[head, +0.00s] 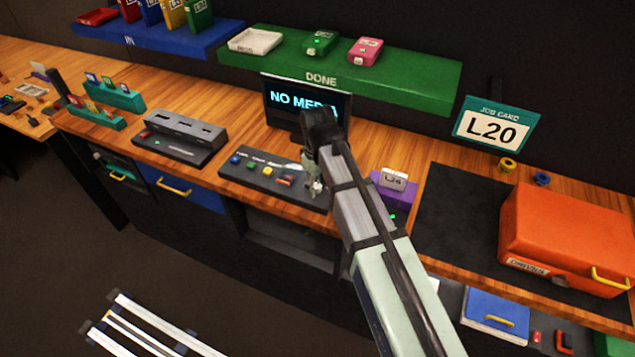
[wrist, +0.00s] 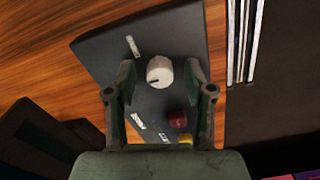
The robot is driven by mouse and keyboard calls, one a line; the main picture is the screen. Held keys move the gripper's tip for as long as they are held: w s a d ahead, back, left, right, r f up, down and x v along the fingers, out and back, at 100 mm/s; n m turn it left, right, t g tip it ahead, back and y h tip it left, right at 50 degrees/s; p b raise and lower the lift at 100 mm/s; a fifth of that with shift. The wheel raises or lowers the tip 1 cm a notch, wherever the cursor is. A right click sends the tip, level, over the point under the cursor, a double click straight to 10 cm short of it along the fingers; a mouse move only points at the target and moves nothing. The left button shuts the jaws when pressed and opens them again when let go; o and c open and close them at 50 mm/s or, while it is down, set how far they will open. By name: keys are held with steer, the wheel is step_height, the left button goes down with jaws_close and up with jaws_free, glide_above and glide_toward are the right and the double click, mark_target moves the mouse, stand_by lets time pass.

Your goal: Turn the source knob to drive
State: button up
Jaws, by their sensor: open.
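The source knob (wrist: 160,72) is a round white knob with a dark pointer line, on the dark control panel (wrist: 185,40). In the wrist view my gripper (wrist: 160,78) is open, with one finger on each side of the knob and visible gaps between. The panel also shows in the head view (head: 245,179), with my gripper (head: 314,186) over its right end.
Near the knob are a red button (wrist: 178,119) and a yellow one (wrist: 186,139). A monitor (head: 283,100) reading "NO MEDIA", partly covered by my arm, stands behind the panel. A purple block (head: 397,203) stands to the right and a grey slotted box (head: 180,137) to the left.

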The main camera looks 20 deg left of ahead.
jaws_close()
steer(key=shift+m, duration=0.4)
steer(key=m, duration=0.4)
steer(key=shift+m, duration=0.4)
steer(key=m, duration=0.6)
steer(key=shift+a, duration=0.1)
steer(key=shift+m, duration=0.3)
